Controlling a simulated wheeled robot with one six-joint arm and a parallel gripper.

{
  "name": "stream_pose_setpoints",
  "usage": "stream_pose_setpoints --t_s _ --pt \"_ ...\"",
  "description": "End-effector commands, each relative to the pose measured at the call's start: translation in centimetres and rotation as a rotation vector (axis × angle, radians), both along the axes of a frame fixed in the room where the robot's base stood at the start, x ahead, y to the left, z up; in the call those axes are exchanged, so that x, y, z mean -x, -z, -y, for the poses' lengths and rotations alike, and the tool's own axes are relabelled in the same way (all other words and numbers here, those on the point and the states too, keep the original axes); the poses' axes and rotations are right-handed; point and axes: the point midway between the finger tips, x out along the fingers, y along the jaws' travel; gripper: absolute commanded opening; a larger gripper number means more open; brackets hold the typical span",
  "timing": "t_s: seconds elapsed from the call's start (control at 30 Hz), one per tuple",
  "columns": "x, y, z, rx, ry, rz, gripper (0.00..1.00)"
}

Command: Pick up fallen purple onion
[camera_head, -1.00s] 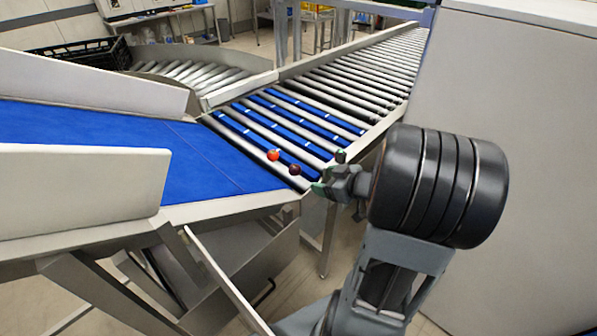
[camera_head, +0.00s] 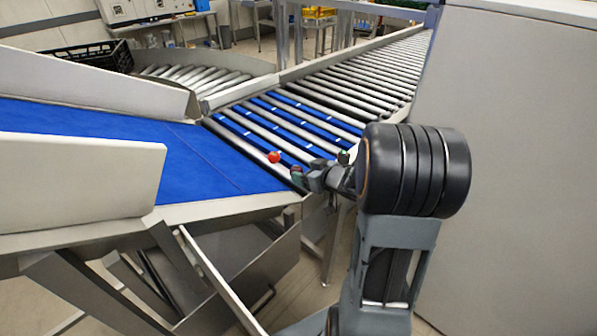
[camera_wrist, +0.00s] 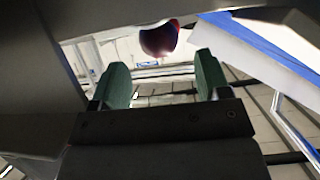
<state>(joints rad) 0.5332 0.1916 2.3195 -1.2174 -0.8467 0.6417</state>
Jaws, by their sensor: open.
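The purple onion (camera_wrist: 160,39) is a dark red-purple ball at the top middle of the wrist view, its upper part cut off by a dark edge. It lies just beyond my fingertips, roughly centred between them and not gripped. My gripper (camera_wrist: 160,70) is open, with two green-padded fingers apart and nothing between them. In the head view my gripper (camera_head: 320,166) is at the near end of the roller conveyor. There the onion is mostly or wholly hidden by the left finger.
A red tomato-like ball (camera_head: 274,157) lies on the rollers left of my gripper. The roller conveyor (camera_head: 330,95) runs to the back right, beside a blue belt (camera_head: 90,140) with pale side walls. A large grey cabinet (camera_head: 530,150) stands close on the right. A black crate (camera_head: 90,55) is back left.

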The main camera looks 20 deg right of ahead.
Motion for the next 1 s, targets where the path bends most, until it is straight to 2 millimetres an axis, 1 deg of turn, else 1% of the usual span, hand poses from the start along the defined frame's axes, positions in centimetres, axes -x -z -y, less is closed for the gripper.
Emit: stream_pose_setpoints --t_s 0.1,0.3,0.6,0.67,1.0 --pt "-1.6 0.8 -0.5 -0.001 -0.002 -0.003 0.70" --pt "-3.4 1.5 -1.1 0.001 -0.001 -0.001 0.70" --pt "-3.7 1.5 -1.2 0.000 0.000 -0.001 0.70" --pt "-3.7 1.5 -1.2 0.000 0.000 -0.001 0.65" --pt "-3.7 1.5 -1.2 0.000 0.000 -0.001 0.32"
